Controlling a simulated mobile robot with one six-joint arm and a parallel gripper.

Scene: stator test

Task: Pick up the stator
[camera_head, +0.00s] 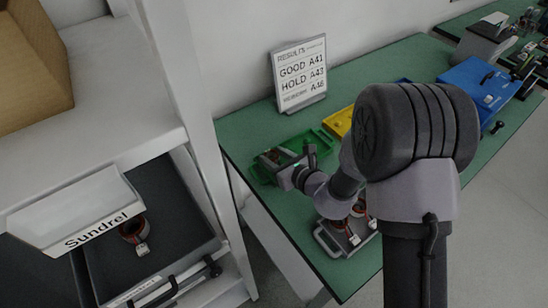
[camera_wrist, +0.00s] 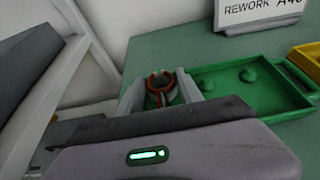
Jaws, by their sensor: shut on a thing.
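A stator (camera_wrist: 160,90) with a red-orange ring and dark core shows in the wrist view. It stands between the two pale fingers of my gripper (camera_wrist: 159,84), which is shut on it. In the head view my gripper (camera_head: 284,163) is over the left end of the green tray (camera_head: 322,138); the stator there is too small and dark to make out. The green tray (camera_wrist: 265,112) lies just behind and to the right in the wrist view. I cannot tell whether the stator touches the tray.
More stators (camera_head: 358,216) sit on a grey tray (camera_head: 334,250) below my arm. Another stator (camera_head: 133,230) lies in a dark drawer at left. A results sign (camera_head: 301,76) stands behind the green tray.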

